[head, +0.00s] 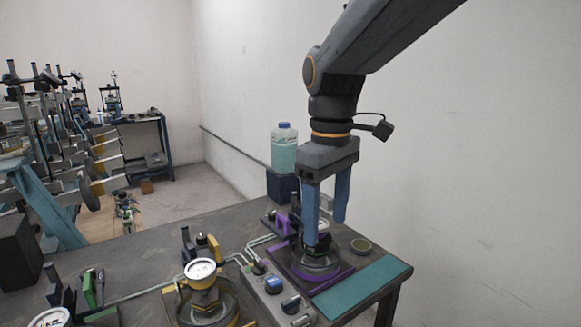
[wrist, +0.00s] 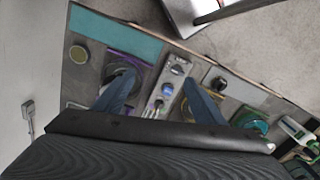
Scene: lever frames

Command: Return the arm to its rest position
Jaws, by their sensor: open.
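My arm reaches down from the upper right of the head view.
A control box with knobs (head: 273,287) and a yellow-based gauge device (head: 201,295) stand left of the gripper. A teal mat (head: 358,288) and small round dish (head: 361,246) lie right. A bottle (head: 284,150) stands on a dark block behind. The wall is close behind the bench.

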